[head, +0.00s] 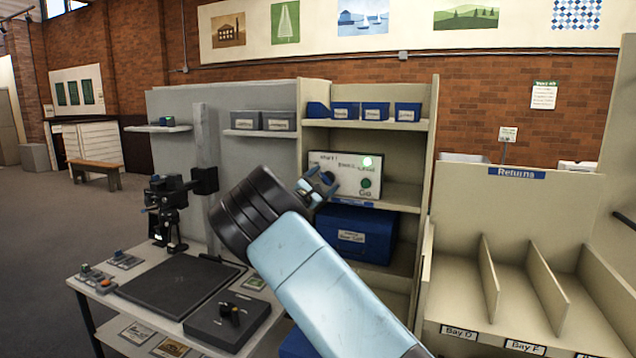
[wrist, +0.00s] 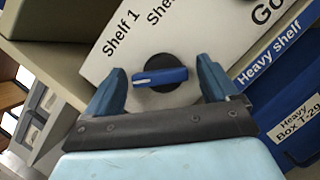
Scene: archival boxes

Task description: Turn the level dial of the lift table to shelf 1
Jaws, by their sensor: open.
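The level dial (wrist: 176,75) is a blue bar handle on a black disc, set in a white panel (wrist: 112,72). The handle's white line runs toward its left end in the wrist view, below the "Shelf 1" label rather than straight at it. My gripper (wrist: 158,76) is open, with one blue finger beyond each end of the handle and a visible gap on both sides. In the head view, my gripper (head: 322,182) is in front of the panel (head: 345,162) and hides part of the dial area. A green Go button (head: 366,183) is right of it.
A blue box (head: 375,238) labelled as heavy stands on the shelf below the panel. Small blue boxes (head: 375,111) line the shelf above. A work table (head: 160,268) with a black plate is at left, and the Returns bays (head: 520,300) are at right.

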